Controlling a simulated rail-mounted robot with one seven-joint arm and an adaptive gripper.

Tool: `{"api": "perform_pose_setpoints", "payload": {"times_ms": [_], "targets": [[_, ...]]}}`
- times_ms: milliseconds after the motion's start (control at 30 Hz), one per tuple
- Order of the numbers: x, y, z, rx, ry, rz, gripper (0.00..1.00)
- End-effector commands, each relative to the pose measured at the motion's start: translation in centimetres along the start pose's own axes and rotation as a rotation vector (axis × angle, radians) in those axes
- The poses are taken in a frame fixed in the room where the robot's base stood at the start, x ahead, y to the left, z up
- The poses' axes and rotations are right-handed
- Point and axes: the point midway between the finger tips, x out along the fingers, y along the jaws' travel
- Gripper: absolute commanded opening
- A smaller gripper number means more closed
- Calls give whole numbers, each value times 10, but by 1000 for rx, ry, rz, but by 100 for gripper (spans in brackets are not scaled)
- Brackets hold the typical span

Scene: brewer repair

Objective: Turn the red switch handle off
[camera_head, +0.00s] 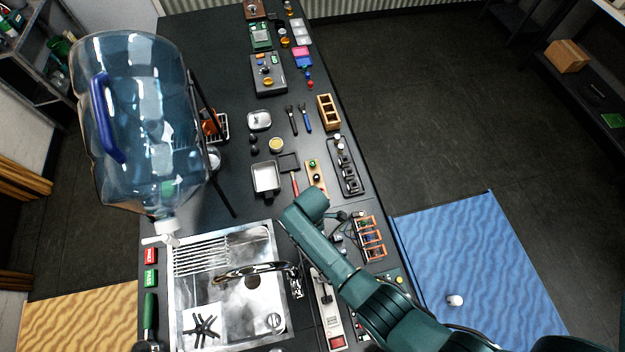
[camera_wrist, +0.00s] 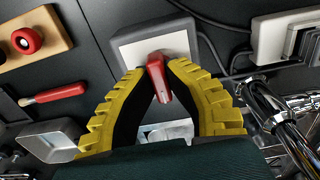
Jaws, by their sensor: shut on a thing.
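The red switch handle (camera_wrist: 157,78) stands out from a light plate on a grey switch box (camera_wrist: 133,46) in the wrist view. My gripper (camera_wrist: 160,68) has its two yellow ridged fingers closed in on both sides of the handle, with their tips meeting it near its base. The handle's red end shows between the fingers. In the head view my arm hides the switch, and I cannot make out my fingers there. I cannot tell from the picture which position marks off.
A chrome faucet (camera_wrist: 267,105) and another grey unit (camera_wrist: 290,38) stand close to the right of my fingers in the wrist view. Cables run beside the box. A metal sink (camera_head: 205,312) and a large water bottle (camera_head: 150,130) occupy the counter's left side in the head view.

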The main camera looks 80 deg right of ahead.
Motion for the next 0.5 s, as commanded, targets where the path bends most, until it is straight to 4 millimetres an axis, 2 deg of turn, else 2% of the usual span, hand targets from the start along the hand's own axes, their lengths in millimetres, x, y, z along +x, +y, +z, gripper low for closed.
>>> {"api": "perform_pose_setpoints", "payload": {"times_ms": [333,367,467,500], "targets": [[2,-1,0,-3,0,-3,0],[2,-1,0,-2,0,-3,20],[2,-1,0,-2,0,-2,39],[1,-1,0,-2,0,-2,42]]}}
